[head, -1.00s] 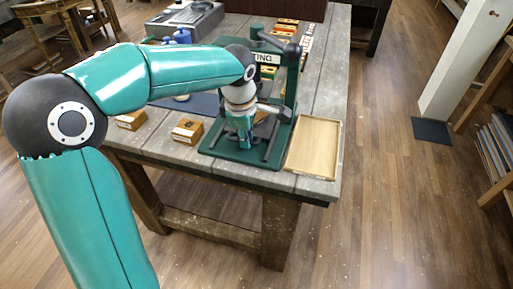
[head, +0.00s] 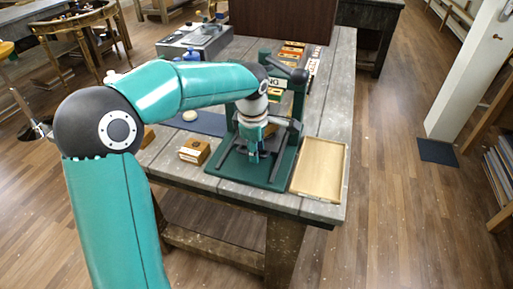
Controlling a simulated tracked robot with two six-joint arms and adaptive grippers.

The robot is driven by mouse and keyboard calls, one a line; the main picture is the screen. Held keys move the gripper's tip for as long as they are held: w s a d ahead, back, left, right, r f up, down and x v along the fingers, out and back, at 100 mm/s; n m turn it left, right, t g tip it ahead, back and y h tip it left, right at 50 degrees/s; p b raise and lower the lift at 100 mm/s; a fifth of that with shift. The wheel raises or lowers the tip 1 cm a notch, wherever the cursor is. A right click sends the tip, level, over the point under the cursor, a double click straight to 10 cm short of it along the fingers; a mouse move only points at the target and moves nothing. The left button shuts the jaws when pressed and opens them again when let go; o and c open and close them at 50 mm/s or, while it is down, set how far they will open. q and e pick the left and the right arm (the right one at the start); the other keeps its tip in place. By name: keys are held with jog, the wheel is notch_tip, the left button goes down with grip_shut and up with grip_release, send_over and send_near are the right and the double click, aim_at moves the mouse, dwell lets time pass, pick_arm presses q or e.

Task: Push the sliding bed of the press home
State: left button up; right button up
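The green press (head: 283,172) stands on the near right part of the workbench, with a dark base, two rails and an upright frame behind. Its sliding bed is mostly hidden behind my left gripper and wrist; a dark flat part shows between the rails, and I cannot tell how far in it sits. My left gripper (head: 253,155) points down over the front half of the press base, between the rails. Its fingers are small and seen from behind, so I cannot tell whether they are open or touch the bed. My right gripper is not in view.
A shallow wooden tray (head: 320,170) lies right of the press, at the bench's right edge. A small wooden box (head: 194,151) stands left of the press. A dark blue mat (head: 207,123) lies behind it.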

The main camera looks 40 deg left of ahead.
pick_arm(q)
notch_tip(320, 180, up, 12)
jog(key=s, duration=0.2)
jog(key=shift+d+f, duration=0.15)
jog(key=shift+d, duration=0.3)
dwell(0.3)
